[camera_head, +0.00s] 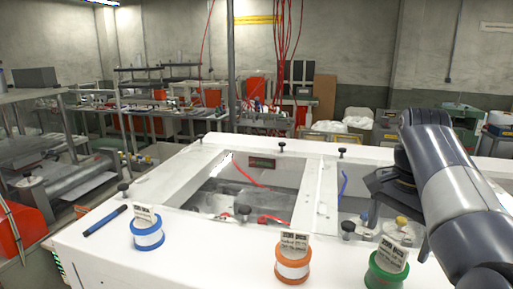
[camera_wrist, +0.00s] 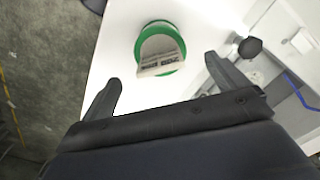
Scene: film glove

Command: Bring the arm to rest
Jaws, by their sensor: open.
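My arm comes in from the right in the head view, with my gripper (camera_head: 395,222) pointing down over the right part of the white machine top. In the wrist view, my gripper (camera_wrist: 163,80) has its two fingers spread apart with nothing held between them. A green spool (camera_wrist: 160,48) with a paper label stands on the white top, beyond the fingertips. The green spool (camera_head: 387,270) also shows at the lower right in the head view, below and left of the gripper. It looks apart from the fingers.
The white machine top (camera_head: 210,240) also bears an orange spool (camera_head: 292,268), a blue spool (camera_head: 148,236) and a blue pen (camera_head: 105,220). Black knobs (camera_head: 243,212) stick up around the recessed windows. A grey metal post (camera_head: 230,70) rises behind. Bare floor (camera_wrist: 45,70) lies beyond the edge.

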